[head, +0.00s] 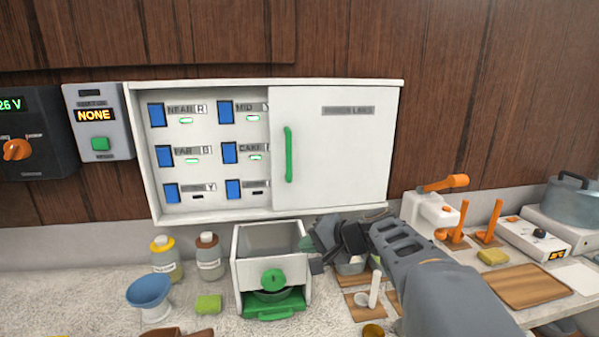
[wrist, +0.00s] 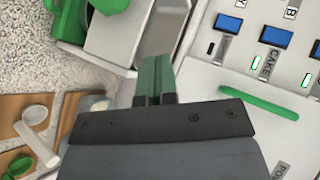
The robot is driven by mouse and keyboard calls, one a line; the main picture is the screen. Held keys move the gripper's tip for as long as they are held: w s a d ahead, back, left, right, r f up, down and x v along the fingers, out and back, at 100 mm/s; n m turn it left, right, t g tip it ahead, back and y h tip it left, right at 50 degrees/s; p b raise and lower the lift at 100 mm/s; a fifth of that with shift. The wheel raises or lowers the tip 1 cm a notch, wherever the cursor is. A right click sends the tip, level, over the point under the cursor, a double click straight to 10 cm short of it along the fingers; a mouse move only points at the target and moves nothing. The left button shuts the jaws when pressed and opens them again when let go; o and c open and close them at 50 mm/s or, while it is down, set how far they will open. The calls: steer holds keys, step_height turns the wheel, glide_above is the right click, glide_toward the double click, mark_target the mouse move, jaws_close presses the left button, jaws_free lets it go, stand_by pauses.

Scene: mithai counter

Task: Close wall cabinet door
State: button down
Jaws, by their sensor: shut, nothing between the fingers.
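The white wall cabinet (head: 270,82) hangs on the wood wall. Its white door (head: 350,150) with a green vertical handle (head: 289,154) covers the right half. The left half is uncovered and shows several blue switches with labels and small lights. My gripper (head: 316,264) is shut and empty, below the cabinet and just right of the white box. In the wrist view my green fingertips (wrist: 156,65) are together, and the green handle (wrist: 245,103) shows to their right, apart from them.
An open-topped white box (head: 238,265) with a green knob and tray stands below the cabinet, close to my gripper. A white dispenser (head: 428,215) stands right.

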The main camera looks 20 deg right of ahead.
steer(key=w+d+r+m+t+p, duration=0.1)
steer(key=w+d+r+m+t, duration=0.5)
steer(key=d+r, duration=0.45)
steer(key=n+t+p, duration=0.1)
steer(key=p, duration=0.2)
glide_toward(305, 174)
steer(key=w+a+r, duration=0.2)
steer(key=a+r, duration=0.1)
steer(key=a, duration=0.1)
steer(key=shift+w+a+f+p, duration=0.15)
steer(key=shift+w+a+p, duration=0.1)
steer(key=shift+a, duration=0.35)
steer(key=shift+w+a+f+p, duration=0.1)
steer(key=shift+w+a+p, duration=0.15)
steer(key=shift+a, duration=0.3)
steer(key=shift+w+a+f+p, duration=0.15)
steer(key=shift+a+p, duration=0.15)
steer(key=shift+a, duration=0.3)
